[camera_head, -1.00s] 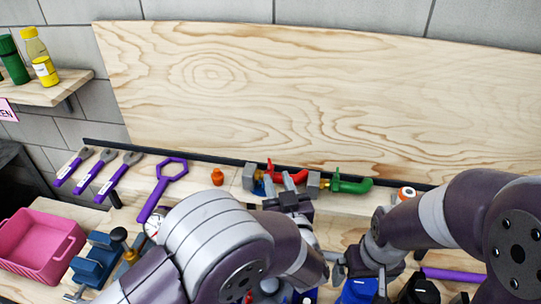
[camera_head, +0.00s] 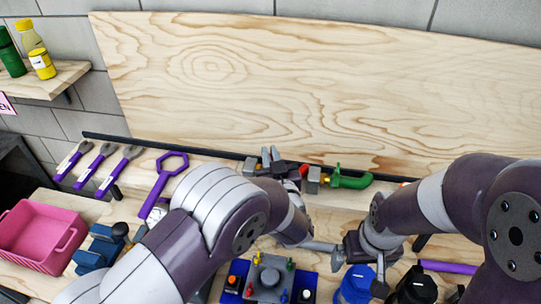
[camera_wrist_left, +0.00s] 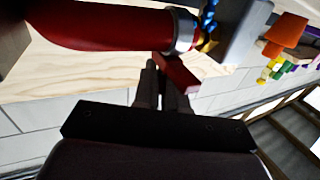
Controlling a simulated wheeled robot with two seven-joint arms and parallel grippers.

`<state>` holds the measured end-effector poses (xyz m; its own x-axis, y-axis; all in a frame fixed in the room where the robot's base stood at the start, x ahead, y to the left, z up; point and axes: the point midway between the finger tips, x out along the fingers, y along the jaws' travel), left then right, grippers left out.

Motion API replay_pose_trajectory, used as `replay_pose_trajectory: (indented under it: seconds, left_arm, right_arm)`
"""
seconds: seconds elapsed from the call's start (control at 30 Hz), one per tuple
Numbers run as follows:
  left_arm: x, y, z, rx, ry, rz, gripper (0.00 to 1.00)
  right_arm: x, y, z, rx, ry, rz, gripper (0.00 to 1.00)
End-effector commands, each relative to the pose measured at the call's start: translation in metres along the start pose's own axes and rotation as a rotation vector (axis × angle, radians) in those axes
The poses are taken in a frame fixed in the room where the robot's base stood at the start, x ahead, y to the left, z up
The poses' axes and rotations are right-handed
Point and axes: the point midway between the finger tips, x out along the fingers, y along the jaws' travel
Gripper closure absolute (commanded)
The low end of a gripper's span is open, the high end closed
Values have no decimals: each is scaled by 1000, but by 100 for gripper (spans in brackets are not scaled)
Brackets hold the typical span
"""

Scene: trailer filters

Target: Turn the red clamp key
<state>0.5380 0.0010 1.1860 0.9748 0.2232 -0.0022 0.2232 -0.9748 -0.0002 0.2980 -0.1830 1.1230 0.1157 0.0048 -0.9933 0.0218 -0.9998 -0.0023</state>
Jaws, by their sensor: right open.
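In the left wrist view a flat red key (camera_wrist_left: 178,74) sticks out below a thick red pipe (camera_wrist_left: 95,25) with a grey ring at its end. The fingertips of my left gripper (camera_wrist_left: 160,72) are close together beside the red key and appear to touch or overlap it; I cannot tell whether they grip it. In the head view my left gripper (camera_head: 271,157) points up at the back ledge, just left of a small visible red part (camera_head: 303,171); my arm hides the rest. My right gripper (camera_head: 330,252) is open and empty over the bench.
A green pipe (camera_head: 352,180) stands right of the red part. A purple ring wrench (camera_head: 163,185), several purple-handled tools and a pink bin (camera_head: 38,236) are at left.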

Motion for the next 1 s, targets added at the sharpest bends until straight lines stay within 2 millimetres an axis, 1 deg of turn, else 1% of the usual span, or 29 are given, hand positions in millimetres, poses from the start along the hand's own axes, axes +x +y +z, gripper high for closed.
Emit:
replay_pose_trajectory:
  seconds: [0.07,0.13,0.3,0.4,0.53,0.8,0.83,0.87,0.9,1.0]
  left_arm:
    - [0,0,1,1,1,22,100]
    - [0,-1,2,0,2,79,100]
    - [1,-2,6,-3,4,277,100]
    - [1,-1,4,-3,4,363,100]
    - [0,0,0,-1,3,417,100]
    - [0,0,-1,-1,1,422,100]
    - [0,0,-1,-1,1,422,82]
    - [0,0,-1,-1,1,422,73]
    - [0,0,-1,-1,1,422,68]
    - [0,0,-1,0,1,422,68]
  right_arm:
    - [3,0,0,0,0,0,0]
    - [9,0,1,0,0,0,0]
    - [34,0,4,0,0,0,0]
    - [43,0,5,0,0,0,0]
    - [46,0,6,0,0,0,0]
    - [44,0,5,0,0,0,0]
    - [44,0,5,0,0,0,0]
    - [44,0,5,0,0,0,0]
    - [44,0,5,0,0,0,0]
    - [44,0,5,0,0,0,0]
